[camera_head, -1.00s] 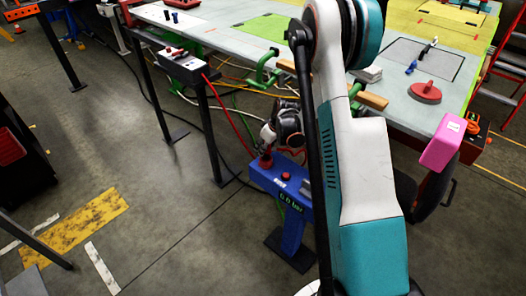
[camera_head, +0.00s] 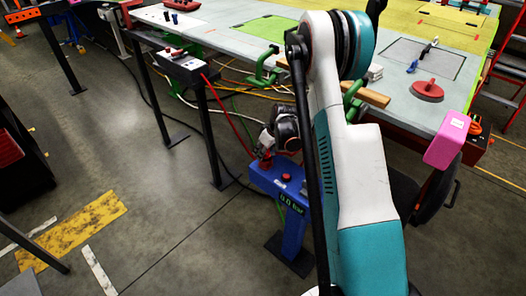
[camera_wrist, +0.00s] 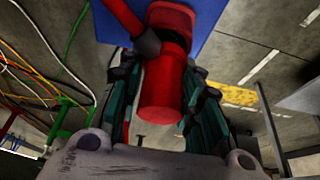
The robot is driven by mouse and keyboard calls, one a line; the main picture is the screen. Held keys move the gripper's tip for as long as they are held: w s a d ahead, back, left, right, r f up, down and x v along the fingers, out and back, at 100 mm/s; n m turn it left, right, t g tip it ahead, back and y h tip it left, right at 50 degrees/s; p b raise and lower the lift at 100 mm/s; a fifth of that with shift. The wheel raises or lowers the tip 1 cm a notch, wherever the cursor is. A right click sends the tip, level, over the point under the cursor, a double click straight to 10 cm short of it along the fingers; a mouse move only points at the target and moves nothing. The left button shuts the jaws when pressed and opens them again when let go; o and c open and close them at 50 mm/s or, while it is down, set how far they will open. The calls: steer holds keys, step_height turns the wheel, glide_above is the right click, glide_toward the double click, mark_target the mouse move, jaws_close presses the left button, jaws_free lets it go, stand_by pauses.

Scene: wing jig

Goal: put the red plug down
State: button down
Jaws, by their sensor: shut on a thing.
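The red plug (camera_wrist: 162,92) is a red cylinder between the two teal finger pads of my gripper (camera_wrist: 165,105) in the wrist view. My gripper is shut on it. A red hose (camera_wrist: 122,14) meets a dark collar at the plug's side. Beyond the plug is a red rounded part on a blue surface (camera_wrist: 216,12); I cannot tell whether the plug is seated in it or only lined up with it. In the head view my gripper (camera_head: 268,148) is at the left end of the blue stand (camera_head: 293,215), and little of the plug shows.
The blue stand has a red button (camera_head: 286,177) and a display reading 0.0 bar. The long worktable (camera_head: 220,40) with green clamps is behind.

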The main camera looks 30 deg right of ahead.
steer(key=shift+s+f+b, duration=0.25)
steer(key=shift+f+b, duration=0.05)
steer(key=shift+f, duration=0.15)
steer(key=c, duration=1.5)
jaws_free()
steer(key=o, duration=0.3)
steer(key=shift+f, duration=0.1)
steer(key=shift+o, duration=0.2)
steer(key=shift+w+f, duration=0.2)
steer(key=shift+f, duration=0.05)
steer(key=shift+r, duration=0.2)
steer(key=shift+r, duration=0.1)
steer(key=shift+r+p, duration=0.6)
steer(key=shift+p, duration=0.05)
steer(key=p+v, duration=0.2)
steer(key=v, duration=0.5)
steer(key=shift+r+p, duration=0.3)
steer(key=shift+p, duration=0.1)
